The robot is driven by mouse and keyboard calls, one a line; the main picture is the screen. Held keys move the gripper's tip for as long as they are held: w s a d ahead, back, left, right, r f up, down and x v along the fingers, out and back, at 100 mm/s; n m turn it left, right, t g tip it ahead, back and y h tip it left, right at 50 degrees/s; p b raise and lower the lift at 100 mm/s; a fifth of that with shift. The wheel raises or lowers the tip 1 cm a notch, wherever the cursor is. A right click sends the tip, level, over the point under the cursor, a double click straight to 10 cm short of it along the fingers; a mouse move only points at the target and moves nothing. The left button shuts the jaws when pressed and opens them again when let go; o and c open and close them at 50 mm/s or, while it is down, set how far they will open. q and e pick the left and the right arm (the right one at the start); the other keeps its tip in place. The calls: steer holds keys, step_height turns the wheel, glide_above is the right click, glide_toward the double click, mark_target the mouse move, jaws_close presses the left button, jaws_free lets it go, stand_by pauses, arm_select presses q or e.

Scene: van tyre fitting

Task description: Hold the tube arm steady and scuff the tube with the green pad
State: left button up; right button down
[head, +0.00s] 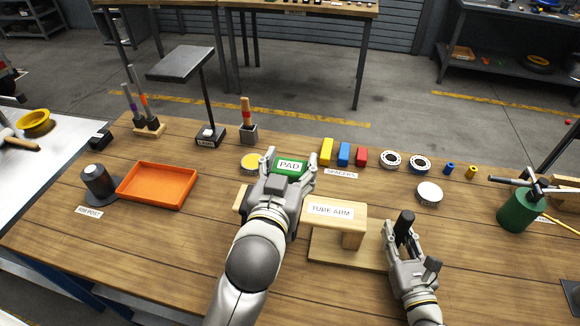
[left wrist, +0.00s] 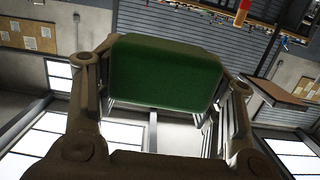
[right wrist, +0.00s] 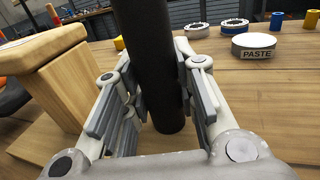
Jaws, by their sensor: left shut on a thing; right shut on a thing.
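The wooden tube arm (head: 352,216) stands at the middle front of the bench on a flat wooden base; it also shows at left in the right wrist view (right wrist: 50,75). My left gripper (head: 287,182) is shut on the green pad (head: 290,166), which fills the left wrist view's middle (left wrist: 165,72). The left gripper hides part of the tube arm's left end, and I cannot tell whether pad and arm touch. My right gripper (head: 402,240) is shut on a black cylinder (head: 404,226), right of the tube arm; the cylinder looks upright in the right wrist view (right wrist: 152,60). I cannot make out a separate tube.
An orange tray (head: 157,201) and a dark rim post (head: 98,182) stand at left. A yellow disc (head: 250,158) lies beside the pad. Coloured spacers (head: 344,154), roll-like rings (head: 390,159) and a paste tin (head: 429,191) line the back. A green canister (head: 520,209) stands at right.

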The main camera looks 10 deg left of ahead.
steer(key=c, duration=1.1)
jaws_free()
steer(key=v, duration=1.1)
steer(key=shift+s+d, duration=0.1)
steer(key=shift+s, duration=0.4)
steer(key=shift+r, duration=0.15)
